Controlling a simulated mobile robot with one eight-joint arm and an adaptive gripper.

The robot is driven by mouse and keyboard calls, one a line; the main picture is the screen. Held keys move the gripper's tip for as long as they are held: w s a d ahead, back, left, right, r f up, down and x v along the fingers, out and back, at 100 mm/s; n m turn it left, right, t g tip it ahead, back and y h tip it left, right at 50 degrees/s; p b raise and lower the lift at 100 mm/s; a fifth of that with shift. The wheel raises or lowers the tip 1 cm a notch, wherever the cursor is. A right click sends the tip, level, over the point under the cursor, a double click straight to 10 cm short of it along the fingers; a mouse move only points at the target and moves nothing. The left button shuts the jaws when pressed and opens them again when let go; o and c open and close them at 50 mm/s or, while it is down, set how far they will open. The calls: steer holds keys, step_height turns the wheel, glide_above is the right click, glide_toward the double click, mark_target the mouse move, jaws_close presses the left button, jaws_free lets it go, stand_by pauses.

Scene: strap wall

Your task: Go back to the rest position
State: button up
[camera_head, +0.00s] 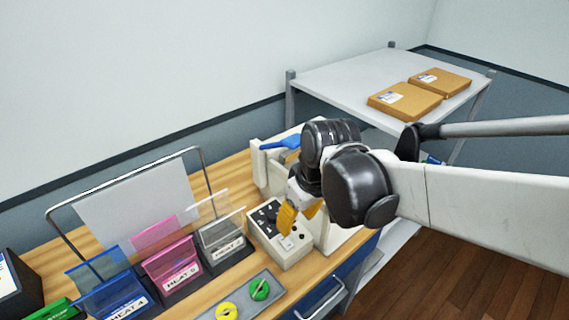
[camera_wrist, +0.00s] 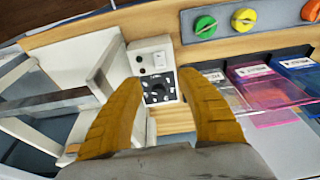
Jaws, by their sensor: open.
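My gripper (camera_head: 287,217) is over the right part of the wooden bench, just above a small pale control box (camera_head: 280,250) with a dark round dial face. In the wrist view my gripper (camera_wrist: 165,95) shows two yellow fingers spread apart with nothing between them. The control box (camera_wrist: 157,60) shows beyond and between the fingers. I cannot tell whether a finger touches it. My arm reaches in from the right and hides part of the bench and the white holder behind it.
Labelled bins, one pink (camera_head: 170,265), stand left on the bench. A green knob (camera_head: 260,289) and a yellow knob (camera_head: 227,312) sit on a front strip. A white holder (camera_head: 259,168) with a blue-handled item is behind my gripper. A shelf (camera_head: 340,80) bears two cardboard boxes (camera_head: 404,100).

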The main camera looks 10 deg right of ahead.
stand_by(0.3)
steer(key=s+d+m+t+h+b, duration=0.1)
steer(key=s+d+m+t+b, duration=0.3)
steer(key=d, duration=0.7)
steer(key=s+m, duration=0.2)
steer(key=s, duration=0.2)
steer(key=shift+d+m+t+h+b, duration=0.3)
steer(key=shift+m+t+b, duration=0.05)
steer(key=shift+m+t, duration=0.05)
stand_by(1.0)
